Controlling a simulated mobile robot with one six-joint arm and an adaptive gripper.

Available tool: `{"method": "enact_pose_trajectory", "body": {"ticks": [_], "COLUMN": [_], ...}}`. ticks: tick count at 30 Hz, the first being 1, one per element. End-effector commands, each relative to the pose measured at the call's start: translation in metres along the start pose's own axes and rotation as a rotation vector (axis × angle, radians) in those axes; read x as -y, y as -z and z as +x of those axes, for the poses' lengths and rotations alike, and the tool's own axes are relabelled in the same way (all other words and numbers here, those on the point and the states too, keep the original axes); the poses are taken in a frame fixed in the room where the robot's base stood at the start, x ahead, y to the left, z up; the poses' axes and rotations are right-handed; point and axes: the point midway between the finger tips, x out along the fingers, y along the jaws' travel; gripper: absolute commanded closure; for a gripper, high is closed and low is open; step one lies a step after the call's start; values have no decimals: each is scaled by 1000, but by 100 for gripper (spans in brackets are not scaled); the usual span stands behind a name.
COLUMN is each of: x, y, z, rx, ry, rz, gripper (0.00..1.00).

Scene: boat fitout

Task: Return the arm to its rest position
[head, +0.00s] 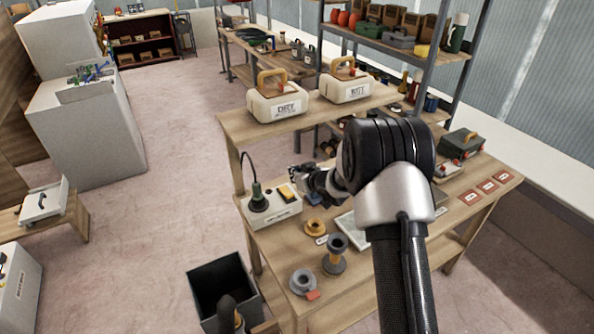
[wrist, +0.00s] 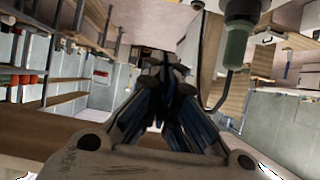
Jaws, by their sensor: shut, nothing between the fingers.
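My gripper (head: 299,173) is in the head view at the middle, above the wooden workbench (head: 362,284) and just right of a white box with a green-handled tool. My arm reaches in from the lower right and hides part of the bench. The wrist view shows the gripper fingers (wrist: 160,118) from behind, closed together with nothing between them.
The green-handled tool (head: 258,199) with a black cord stands on the white box (head: 283,216), close to my gripper. Spools (head: 335,252) stand at the bench front. Two labelled cases (head: 277,103) sit on the raised shelf. A dark bin (head: 222,285) stands on the floor. Open floor lies left.

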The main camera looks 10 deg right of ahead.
Motion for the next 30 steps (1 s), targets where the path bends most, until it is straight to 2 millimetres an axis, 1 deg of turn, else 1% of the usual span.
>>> {"method": "enact_pose_trajectory", "body": {"ticks": [1, 6, 20, 23, 26, 29, 30], "x": [0, 0, 0, -2, -8, -14, -15], "y": [3, 5, 5, 12, 31, 53, 60], "z": [-7, -15, -16, -23, -44, -83, -102], "rx": [0, 0, 0, 5, 26, 67, 89], "ry": [-1, 0, -1, -20, -73, -154, -187], "rz": [0, 0, 0, -3, -10, -13, -9], "gripper": [100, 100, 100, 100, 100, 100, 100]}}
